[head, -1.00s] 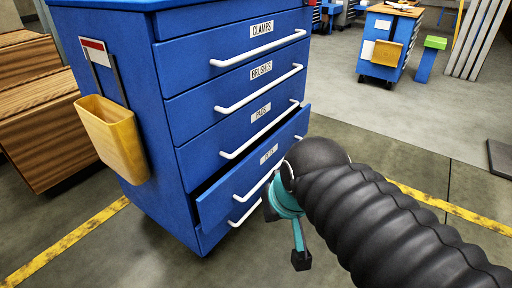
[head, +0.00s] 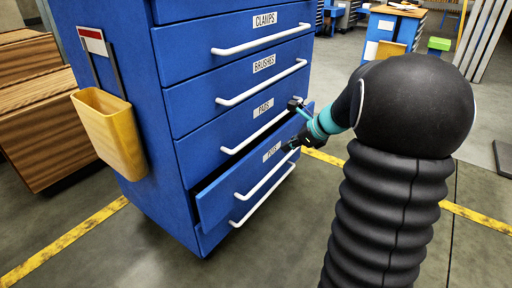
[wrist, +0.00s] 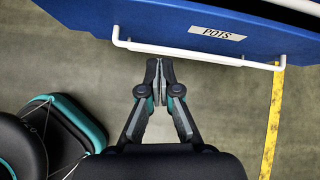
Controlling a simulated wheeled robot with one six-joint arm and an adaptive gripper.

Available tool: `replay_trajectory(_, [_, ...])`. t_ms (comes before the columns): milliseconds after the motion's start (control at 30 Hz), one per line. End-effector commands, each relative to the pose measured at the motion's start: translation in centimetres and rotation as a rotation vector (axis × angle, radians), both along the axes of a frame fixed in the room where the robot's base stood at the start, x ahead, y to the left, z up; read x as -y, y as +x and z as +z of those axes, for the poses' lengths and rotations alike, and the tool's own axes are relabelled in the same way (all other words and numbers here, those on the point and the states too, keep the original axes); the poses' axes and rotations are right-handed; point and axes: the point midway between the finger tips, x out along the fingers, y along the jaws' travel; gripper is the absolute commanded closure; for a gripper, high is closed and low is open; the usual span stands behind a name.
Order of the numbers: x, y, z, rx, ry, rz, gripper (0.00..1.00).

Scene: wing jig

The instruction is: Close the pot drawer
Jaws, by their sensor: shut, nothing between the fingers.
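The pot drawer (head: 224,199) is the blue drawer labelled POTS, low in the blue cabinet. It stands partly pulled out, with a dark gap above its left end. Its white handle (head: 266,175) runs along the front. In the wrist view the drawer front (wrist: 180,22), with its label and white handle (wrist: 190,52), crosses the top. My gripper (wrist: 158,62) is shut and empty, its tips just below the handle in that picture. In the head view my gripper (head: 293,147) is at the right part of the drawer front. I cannot tell if it touches.
The drawers labelled CLAMPS (head: 200,52), BRUSHES (head: 200,102) and PADS (head: 205,150) above are shut. A yellow bin (head: 112,125) hangs on the cabinet's left side. Wooden boxes (head: 40,125) stand at the left. The floor right of the cabinet is open.

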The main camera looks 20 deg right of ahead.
Motion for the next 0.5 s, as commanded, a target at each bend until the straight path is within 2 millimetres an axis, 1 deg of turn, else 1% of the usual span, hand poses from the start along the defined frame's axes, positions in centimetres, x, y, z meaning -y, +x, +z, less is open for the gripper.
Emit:
replay_trajectory(33, [1.1,0.6,-0.8,-0.013,0.039,-0.051,1.00])
replay_trajectory(100, [2.0,1.2,-1.4,-0.023,0.081,-0.102,1.00])
replay_trajectory(200, [2.7,1.7,-1.8,-0.032,0.112,-0.141,1.00])
replay_trajectory(367, [2.3,2.5,-2.8,-0.035,0.121,-0.149,1.00])
replay_trajectory(500, [1.3,3.8,-4.5,-0.036,0.121,-0.147,1.00])
